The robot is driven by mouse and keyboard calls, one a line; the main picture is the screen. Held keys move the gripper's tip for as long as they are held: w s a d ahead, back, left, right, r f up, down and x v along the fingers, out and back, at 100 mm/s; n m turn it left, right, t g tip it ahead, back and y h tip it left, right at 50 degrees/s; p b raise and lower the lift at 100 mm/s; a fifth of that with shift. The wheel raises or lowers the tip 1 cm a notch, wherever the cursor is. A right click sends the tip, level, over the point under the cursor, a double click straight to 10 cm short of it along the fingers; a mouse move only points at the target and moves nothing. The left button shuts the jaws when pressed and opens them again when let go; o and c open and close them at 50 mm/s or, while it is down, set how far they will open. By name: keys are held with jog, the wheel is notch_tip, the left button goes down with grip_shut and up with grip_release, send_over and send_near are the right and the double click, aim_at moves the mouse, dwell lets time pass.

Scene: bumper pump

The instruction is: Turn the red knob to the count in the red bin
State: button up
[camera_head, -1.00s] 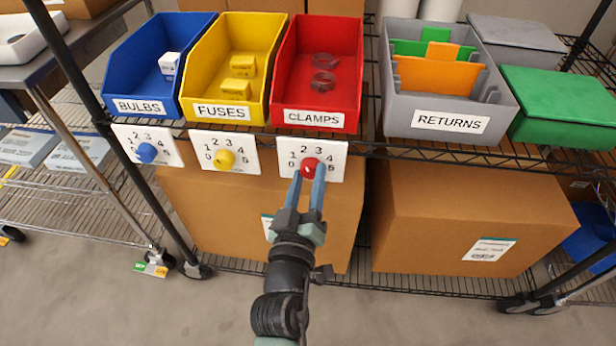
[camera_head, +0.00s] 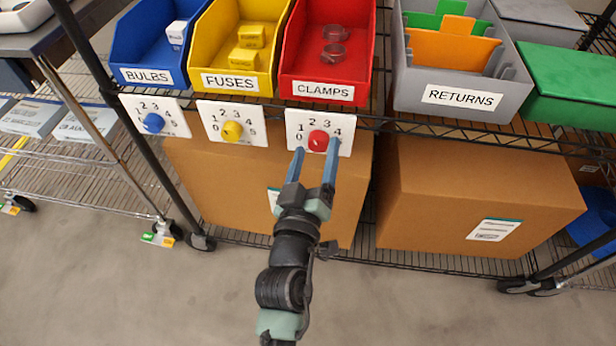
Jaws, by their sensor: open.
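The red knob (camera_head: 318,141) sits on a white dial plate (camera_head: 342,124) numbered around it, under the red bin (camera_head: 325,72) labelled CLAMPS. Two dark ring clamps (camera_head: 334,42) lie in the red bin. My gripper (camera_head: 313,158) is open just below the knob, with one blue finger to its lower left and one to its lower right. The fingers hold nothing, and the knob shows clear between and above their tips. A small pale mark shows on the knob, but I cannot tell which number it points to.
A blue bin (camera_head: 150,75) and a yellow bin (camera_head: 229,82) stand left, with a blue knob (camera_head: 153,122) and a yellow knob (camera_head: 232,131) below. A grey RETURNS bin (camera_head: 463,98) stands right. Cardboard boxes (camera_head: 470,190) fill the lower shelf behind my gripper.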

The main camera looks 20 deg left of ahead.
jog(key=v, duration=1.2)
jog(key=shift+s, duration=0.25)
jog(key=w+d+r+m+t+h, duration=0.1)
jog(key=w+d+r+m+t, duration=0.15)
jog(key=r, duration=0.65)
jog(key=w+d+r+m+t+h, duration=0.15)
jog(key=w+d+r, duration=0.25)
jog(key=r, duration=0.5)
jog(key=w+d+r+m+t+h, duration=0.1)
jog(key=w+d+r+m+h, duration=0.15)
jog(key=r, duration=0.55)
jog(key=s+d+r+m+t, duration=0.15)
jog(key=s+r, duration=0.25)
jog(key=r, duration=0.7)
jog(key=s+d+r+m+t, duration=0.1)
jog(key=s+d+r+t, duration=0.2)
jog(key=r, duration=0.9)
notch_tip(320, 180, up, 30)
jog(key=p, duration=3.1)
jog(key=shift+a+y, duration=0.25)
jog(key=shift+y, duration=0.05)
